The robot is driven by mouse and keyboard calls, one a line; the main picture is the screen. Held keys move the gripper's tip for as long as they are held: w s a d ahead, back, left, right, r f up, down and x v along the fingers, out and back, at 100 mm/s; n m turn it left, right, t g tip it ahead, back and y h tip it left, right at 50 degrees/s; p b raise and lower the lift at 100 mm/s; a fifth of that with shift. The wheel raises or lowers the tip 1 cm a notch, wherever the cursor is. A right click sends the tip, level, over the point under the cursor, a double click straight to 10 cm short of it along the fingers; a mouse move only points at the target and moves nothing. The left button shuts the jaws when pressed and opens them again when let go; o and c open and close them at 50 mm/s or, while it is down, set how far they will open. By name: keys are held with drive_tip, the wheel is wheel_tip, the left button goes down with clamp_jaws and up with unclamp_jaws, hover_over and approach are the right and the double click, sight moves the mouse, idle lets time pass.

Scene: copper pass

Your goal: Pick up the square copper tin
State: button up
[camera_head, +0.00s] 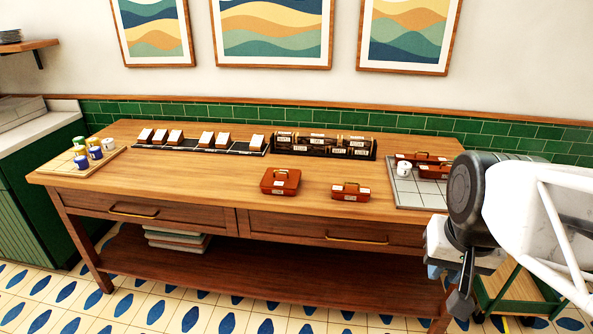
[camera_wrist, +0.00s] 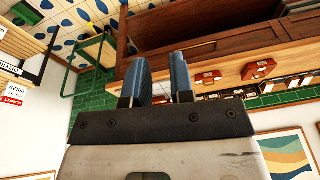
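A square-looking copper-red tin (camera_head: 280,181) with a handle on its lid and a white label stands near the middle front of the wooden table. A smaller, oblong copper tin (camera_head: 351,191) stands to its right. In the wrist view, which is upside down, the square tin (camera_wrist: 259,69) is right of the oblong one (camera_wrist: 208,77). My gripper (camera_wrist: 161,78) is open and empty, with a gap between its blue fingers. In the head view my gripper (camera_head: 449,283) hangs low at the right, past the table's front right, well away from both tins.
A grey tray (camera_head: 402,190) at the table's right holds a white cup (camera_head: 403,168) and more copper tins (camera_head: 433,171). Racks of cards (camera_head: 207,138) and labelled dark boxes (camera_head: 322,143) line the back. A board with cups (camera_head: 66,163) is at left. The middle front is mostly clear.

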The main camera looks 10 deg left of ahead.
drive_tip(key=w+a+r+m+y, duration=0.1)
drive_tip(key=w+a+m, duration=0.45)
drive_tip(key=w, duration=1.05)
drive_tip(key=w+a+r+m+y, duration=0.1)
drive_tip(key=w+a+m, duration=0.1)
drive_tip(key=w+a, duration=0.95)
drive_tip(key=w+a+f+m, duration=0.3)
drive_tip(key=w+a+f, duration=0.2)
drive_tip(key=w, duration=0.4)
drive_tip(key=w+a+f+m+y, duration=0.1)
drive_tip(key=w+a+f+m, duration=0.2)
drive_tip(key=w, duration=0.7)
drive_tip(key=w+a+f+m+y, duration=0.1)
drive_tip(key=w+a+f+m, duration=0.2)
drive_tip(key=w+a+f, duration=0.3)
drive_tip(key=w+a, duration=0.4)
drive_tip(key=shift+w+f, duration=0.2)
drive_tip(key=shift+f, duration=0.2)
drive_tip(key=shift+a, duration=0.1)
drive_tip(key=shift+x, duration=1.3)
drive_tip(key=shift+s, duration=0.1)
